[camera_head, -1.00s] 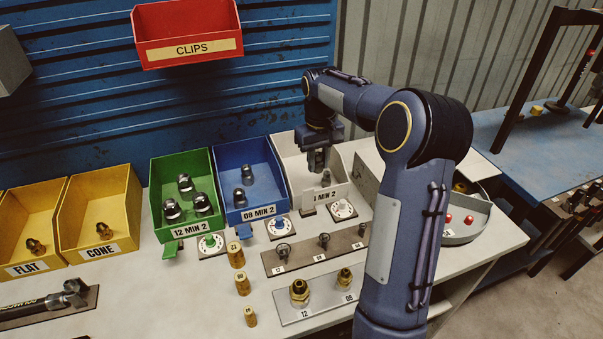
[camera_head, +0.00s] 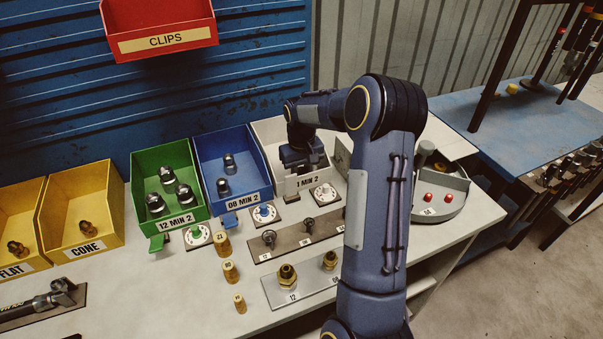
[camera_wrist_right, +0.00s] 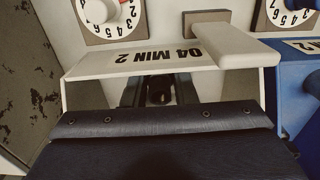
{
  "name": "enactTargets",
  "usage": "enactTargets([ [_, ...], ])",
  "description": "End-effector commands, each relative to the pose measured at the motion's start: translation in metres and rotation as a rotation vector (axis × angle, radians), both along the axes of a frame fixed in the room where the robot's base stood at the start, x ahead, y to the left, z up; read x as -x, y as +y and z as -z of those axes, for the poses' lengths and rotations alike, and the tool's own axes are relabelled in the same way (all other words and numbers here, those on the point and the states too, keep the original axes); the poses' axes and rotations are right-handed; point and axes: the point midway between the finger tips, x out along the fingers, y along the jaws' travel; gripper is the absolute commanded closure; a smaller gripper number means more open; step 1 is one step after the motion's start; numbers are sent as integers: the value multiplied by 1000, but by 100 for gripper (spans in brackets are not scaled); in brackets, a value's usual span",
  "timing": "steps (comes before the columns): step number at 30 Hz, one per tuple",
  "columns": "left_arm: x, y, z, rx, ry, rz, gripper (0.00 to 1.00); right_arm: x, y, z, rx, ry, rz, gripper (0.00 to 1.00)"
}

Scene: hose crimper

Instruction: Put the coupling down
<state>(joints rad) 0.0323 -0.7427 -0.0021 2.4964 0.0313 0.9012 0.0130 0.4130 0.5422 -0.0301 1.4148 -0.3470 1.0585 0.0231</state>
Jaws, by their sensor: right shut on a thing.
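My right gripper (camera_head: 304,166) is down inside the white bin (camera_head: 314,182), behind its front wall. In the right wrist view the two dark fingers (camera_wrist_right: 160,92) are shut on a small dark coupling (camera_wrist_right: 159,96), with its round end showing between them. The bin's front label reads 04 MIN 2 upside down in that view. The coupling is hidden in the head view, and I cannot tell whether it touches the bin floor. My left gripper is not in view.
A blue bin (camera_head: 245,200) and a green bin (camera_head: 158,219) with fittings stand left of the white one. Dials (camera_head: 323,193) and a rack of fittings (camera_head: 283,246) lie in front. A round grey tray (camera_head: 454,211) with red balls is to the right.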

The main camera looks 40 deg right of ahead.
Motion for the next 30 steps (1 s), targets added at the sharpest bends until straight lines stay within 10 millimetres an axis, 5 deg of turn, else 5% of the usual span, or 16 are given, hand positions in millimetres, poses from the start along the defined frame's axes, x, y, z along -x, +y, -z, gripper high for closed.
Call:
enactTargets([
  [5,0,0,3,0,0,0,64,0,0,4,0,0,-1,98],
  [6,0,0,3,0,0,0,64,0,0,4,0,0,-1,74],
  [11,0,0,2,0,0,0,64,0,0,3,0,1,-1,53],
  [23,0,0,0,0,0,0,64,-1,0,-6,1,-2,0,53],
  [30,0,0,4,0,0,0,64,-2,0,-54,1,-7,0,53],
])
